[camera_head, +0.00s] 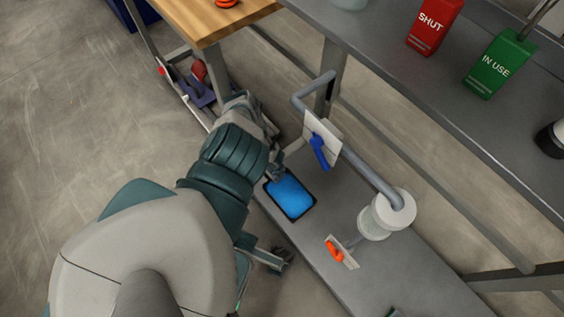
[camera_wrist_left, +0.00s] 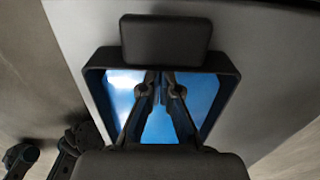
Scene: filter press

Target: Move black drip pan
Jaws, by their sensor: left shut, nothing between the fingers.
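The black drip pan (camera_head: 272,190) lies on the low grey shelf, with a bright blue surface inside its dark rim. It fills the middle of the left wrist view (camera_wrist_left: 230,88). My left gripper (camera_head: 277,172) is at the pan's far-left end in the head view. In the left wrist view its fingers (camera_wrist_left: 165,82) are together and empty, over the blue inside. Whether they touch the pan is unclear. A dark block (camera_wrist_left: 165,40) shows at the pan's rim. Dark jointed parts (camera_head: 280,260) near the shelf's front edge may be my right gripper; their opening is unclear.
A grey pipe with a blue-handled valve (camera_head: 319,150) rises behind the pan. An orange-handled valve (camera_head: 335,250) and a clear cylinder (camera_head: 374,222) stand to its right. A grey bench holds red (camera_head: 436,27) and green (camera_head: 500,64) signs. Bare shelf lies between pan and orange valve.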

